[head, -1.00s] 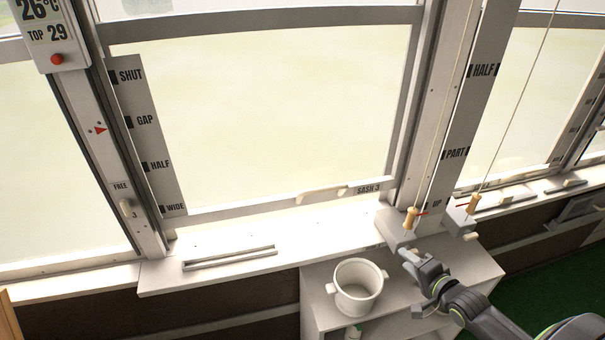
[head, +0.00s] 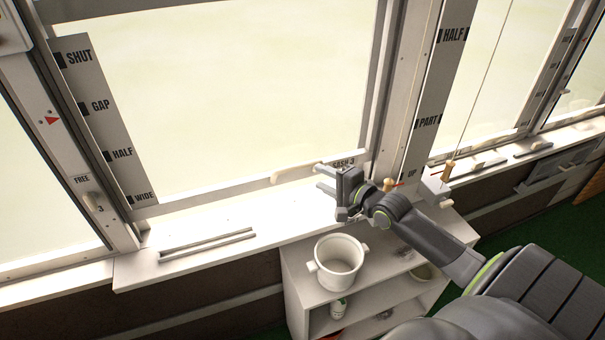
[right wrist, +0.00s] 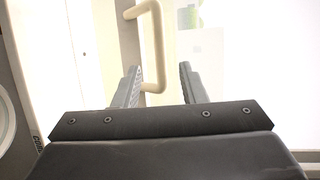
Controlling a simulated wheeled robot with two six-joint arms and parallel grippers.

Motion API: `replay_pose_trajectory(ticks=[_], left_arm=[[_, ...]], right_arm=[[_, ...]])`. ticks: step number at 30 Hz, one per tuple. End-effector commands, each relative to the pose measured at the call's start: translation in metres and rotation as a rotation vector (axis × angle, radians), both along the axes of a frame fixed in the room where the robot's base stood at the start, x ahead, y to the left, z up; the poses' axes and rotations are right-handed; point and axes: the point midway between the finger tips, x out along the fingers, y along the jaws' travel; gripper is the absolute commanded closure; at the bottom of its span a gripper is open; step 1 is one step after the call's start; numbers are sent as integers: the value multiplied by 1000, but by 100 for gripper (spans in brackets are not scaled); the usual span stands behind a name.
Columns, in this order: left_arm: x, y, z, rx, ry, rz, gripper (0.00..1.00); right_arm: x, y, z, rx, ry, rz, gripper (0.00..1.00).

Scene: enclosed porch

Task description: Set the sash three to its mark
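Sash 3 (head: 230,189) is the large pane in the middle of the head view, its label on the bottom rail. A cream handle (head: 292,174) sits on that rail and shows as a bar in the right wrist view (right wrist: 156,45). The scale strip (head: 92,110) left of the sash reads SHUT, GAP, HALF, WIDE; the bottom rail is low, near WIDE. My right gripper (head: 319,178) is open at the handle's right end. In the right wrist view its fingers (right wrist: 160,85) stand apart, with the handle's lower end between or just beyond them. My left gripper is out of view.
A catch (head: 92,202) marked FREE and 3 is on the left post, below a red pointer (head: 50,121). A white pot (head: 339,262) stands on a shelf unit (head: 295,300) below the sill. Cords with wooden toggles (head: 447,172) hang at right.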

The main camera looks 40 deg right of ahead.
Motion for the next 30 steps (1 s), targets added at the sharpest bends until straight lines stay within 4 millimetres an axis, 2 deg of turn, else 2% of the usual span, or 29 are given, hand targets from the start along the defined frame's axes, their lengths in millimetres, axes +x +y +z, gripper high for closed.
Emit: replay_pose_trajectory(ticks=[6, 12, 18, 26, 27, 30], left_arm=[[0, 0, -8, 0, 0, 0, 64], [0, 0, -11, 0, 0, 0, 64], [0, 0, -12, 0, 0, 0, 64], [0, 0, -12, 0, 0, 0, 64], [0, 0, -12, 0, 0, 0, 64], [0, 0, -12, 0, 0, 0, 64]], right_arm=[[40, 6, -8, 3, -1, -2, 62], [66, 11, -13, 3, 0, -2, 62], [78, 13, -15, 0, 1, -1, 62], [79, 13, -15, 0, 1, -1, 62], [79, 13, -15, 0, 1, -1, 63], [79, 13, -15, 0, 1, -1, 76]])
